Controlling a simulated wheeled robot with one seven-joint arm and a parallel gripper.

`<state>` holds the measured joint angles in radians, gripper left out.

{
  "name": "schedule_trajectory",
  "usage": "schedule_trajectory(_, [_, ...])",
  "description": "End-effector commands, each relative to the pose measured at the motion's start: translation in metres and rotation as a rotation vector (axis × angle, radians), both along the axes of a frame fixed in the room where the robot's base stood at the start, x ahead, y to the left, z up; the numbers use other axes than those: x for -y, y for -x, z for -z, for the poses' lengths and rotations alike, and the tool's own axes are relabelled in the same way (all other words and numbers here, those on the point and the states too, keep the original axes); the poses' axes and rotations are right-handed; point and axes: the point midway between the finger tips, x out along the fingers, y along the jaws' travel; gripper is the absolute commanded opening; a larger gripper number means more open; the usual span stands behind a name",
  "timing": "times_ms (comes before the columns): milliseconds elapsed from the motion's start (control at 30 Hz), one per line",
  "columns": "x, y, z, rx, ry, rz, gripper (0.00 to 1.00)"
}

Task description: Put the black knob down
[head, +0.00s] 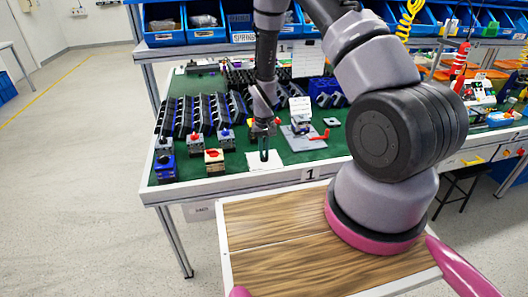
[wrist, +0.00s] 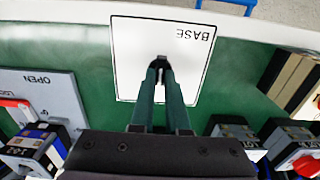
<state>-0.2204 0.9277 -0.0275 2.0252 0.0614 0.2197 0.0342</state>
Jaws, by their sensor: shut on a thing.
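My gripper (wrist: 161,75) points down over the table, with its fingers close together. The black knob (wrist: 159,62) shows only as a small dark piece between the fingertips; the fingers hide most of it. Below the fingertips is a white card marked BASE (wrist: 190,63). In the head view my gripper (head: 264,154) is over the near part of the green table, above the white card (head: 262,168). I cannot tell whether the knob touches the card.
A grey plate with a red handle (head: 303,137) lies to the right. The table's front edge is close.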

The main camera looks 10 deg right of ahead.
Motion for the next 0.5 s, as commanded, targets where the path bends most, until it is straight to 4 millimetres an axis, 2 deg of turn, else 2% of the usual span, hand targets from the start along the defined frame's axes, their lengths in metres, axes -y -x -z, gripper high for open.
schedule_trajectory(33, [0.0000, 0.0001, 0.0015, 0.000, 0.000, 0.000, 0.17])
schedule_trajectory(100, [0.0000, 0.0000, 0.0010, 0.000, 0.000, 0.000, 0.43])
schedule_trajectory(500, [-0.0002, -0.0002, -0.0045, 0.000, 0.000, 0.000, 0.43])
